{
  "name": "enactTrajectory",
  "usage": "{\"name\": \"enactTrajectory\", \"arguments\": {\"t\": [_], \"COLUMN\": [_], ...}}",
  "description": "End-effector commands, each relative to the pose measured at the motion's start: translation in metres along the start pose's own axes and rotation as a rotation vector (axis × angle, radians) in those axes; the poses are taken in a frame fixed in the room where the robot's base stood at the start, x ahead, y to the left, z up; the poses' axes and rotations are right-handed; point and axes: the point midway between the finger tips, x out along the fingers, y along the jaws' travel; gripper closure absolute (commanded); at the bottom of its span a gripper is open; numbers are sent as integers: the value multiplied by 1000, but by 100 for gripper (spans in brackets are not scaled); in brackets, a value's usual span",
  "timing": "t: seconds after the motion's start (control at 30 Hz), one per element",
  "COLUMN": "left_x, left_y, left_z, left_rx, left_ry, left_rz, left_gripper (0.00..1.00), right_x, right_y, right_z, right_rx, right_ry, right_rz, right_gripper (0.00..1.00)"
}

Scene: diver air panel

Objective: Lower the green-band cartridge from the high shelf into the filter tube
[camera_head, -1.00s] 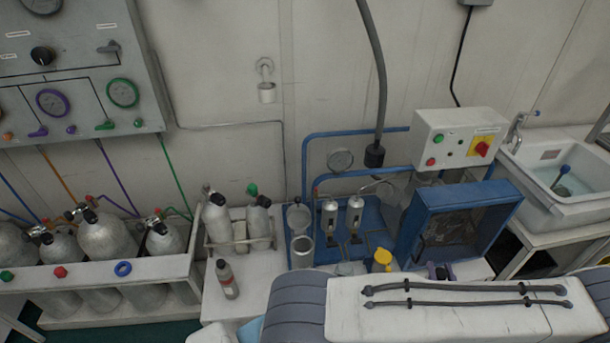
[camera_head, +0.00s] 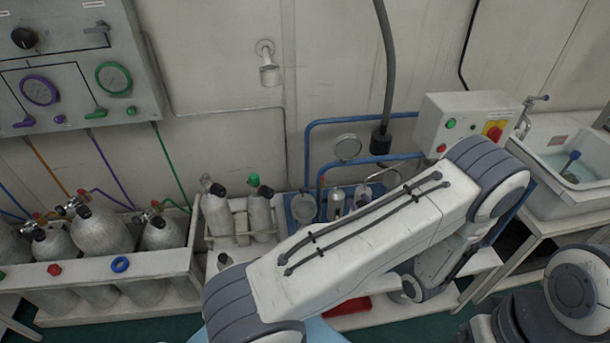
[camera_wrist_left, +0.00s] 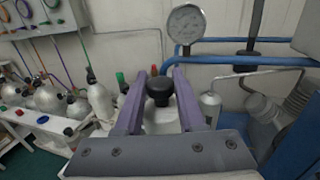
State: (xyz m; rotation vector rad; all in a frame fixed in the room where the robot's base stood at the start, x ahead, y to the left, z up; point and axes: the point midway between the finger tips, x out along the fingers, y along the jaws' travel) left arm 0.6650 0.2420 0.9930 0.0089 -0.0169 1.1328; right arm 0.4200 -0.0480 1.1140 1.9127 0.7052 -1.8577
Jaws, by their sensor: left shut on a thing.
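In the left wrist view my left gripper (camera_wrist_left: 157,95) has its two purple fingers shut on a black-knobbed piece (camera_wrist_left: 158,88). A pale body shows under the knob, low between the fingers. No green band shows on it, so I cannot tell whether it is the green-band cartridge. In the head view my left arm covers most of the blue filter unit (camera_head: 298,205), and the left fingers are hidden behind it. The open mouth of the filter tube does not show clearly in either view now. My right gripper is not in view.
Two grey bottles (camera_head: 259,215), one green-topped, stand in a rack left of the unit. A round gauge (camera_wrist_left: 186,24) and blue pipes (camera_wrist_left: 240,60) are close ahead. A control box (camera_head: 468,125) and sink (camera_head: 575,175) are at right. Cylinders (camera_head: 100,232) fill the left.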

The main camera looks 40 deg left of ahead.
Motion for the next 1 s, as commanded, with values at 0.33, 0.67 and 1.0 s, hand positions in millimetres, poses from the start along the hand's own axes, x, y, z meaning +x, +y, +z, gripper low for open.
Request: {"name": "enactTrajectory", "arguments": {"t": [0.33, 0.67, 1.0], "left_x": [87, 118, 119], "left_y": [53, 90, 92], "left_z": [34, 55, 39], "left_rx": [-2, 4, 6], "left_ry": [1, 13, 15], "left_rz": [354, 510, 518], "left_gripper": [100, 100, 100], "right_x": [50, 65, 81], "right_y": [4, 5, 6], "right_z": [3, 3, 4], "right_rx": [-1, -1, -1], "right_ry": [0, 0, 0], "right_rz": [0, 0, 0], "right_gripper": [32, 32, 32]}}
